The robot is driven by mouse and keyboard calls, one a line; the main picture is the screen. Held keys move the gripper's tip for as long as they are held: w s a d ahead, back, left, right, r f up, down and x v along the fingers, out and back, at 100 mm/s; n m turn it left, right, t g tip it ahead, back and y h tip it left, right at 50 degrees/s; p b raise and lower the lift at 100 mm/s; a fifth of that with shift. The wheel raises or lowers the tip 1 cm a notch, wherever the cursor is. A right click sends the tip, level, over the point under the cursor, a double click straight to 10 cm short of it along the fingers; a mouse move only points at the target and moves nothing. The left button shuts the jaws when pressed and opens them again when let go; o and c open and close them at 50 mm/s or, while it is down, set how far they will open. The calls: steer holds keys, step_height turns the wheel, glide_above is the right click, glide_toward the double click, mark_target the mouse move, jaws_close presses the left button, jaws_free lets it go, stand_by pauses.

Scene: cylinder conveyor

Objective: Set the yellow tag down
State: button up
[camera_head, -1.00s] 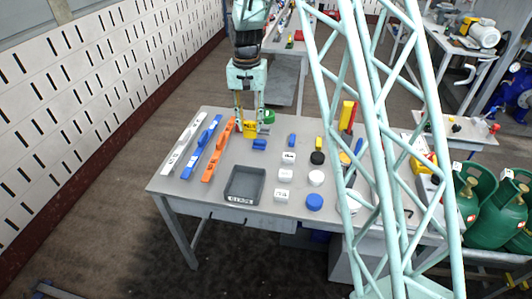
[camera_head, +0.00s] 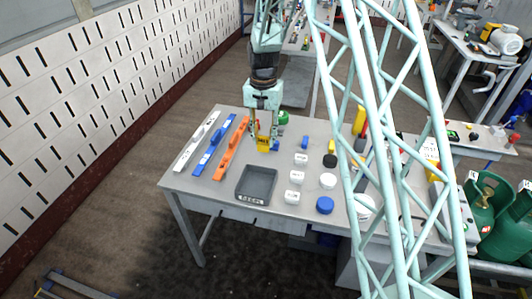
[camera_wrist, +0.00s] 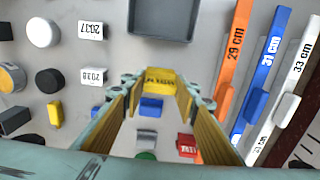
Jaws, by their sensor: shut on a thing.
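The yellow tag (camera_wrist: 160,80) is a small block with dark lettering, held between the fingertips of my gripper in the wrist view. In the head view my gripper (camera_head: 264,138) points down over the table with the yellow tag (camera_head: 264,145) between its fingers. My gripper is shut on the tag. A blue block (camera_wrist: 151,106) lies near the tag in the wrist view. I cannot tell how high the tag is above the table.
A grey tray (camera_head: 243,192) sits at the table's front. Orange (camera_head: 231,152), blue (camera_head: 215,150) and white (camera_head: 197,142) bars lie to the left. White labelled blocks (camera_head: 297,176) and round caps (camera_head: 325,205) stand to the right. A pale green lattice frame (camera_head: 375,110) crosses the right side.

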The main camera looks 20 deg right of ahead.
mark_target(264, 143)
steer(key=shift+f, duration=1.65)
steer(key=shift+f+b, duration=0.4)
steer(key=shift+f, duration=1.45)
steer(key=shift+f, duration=0.2)
steer(key=o, duration=0.8)
steer(key=shift+r, duration=0.25)
steer(key=shift+r+p, duration=0.8)
steer(key=shift+r, duration=5.15)
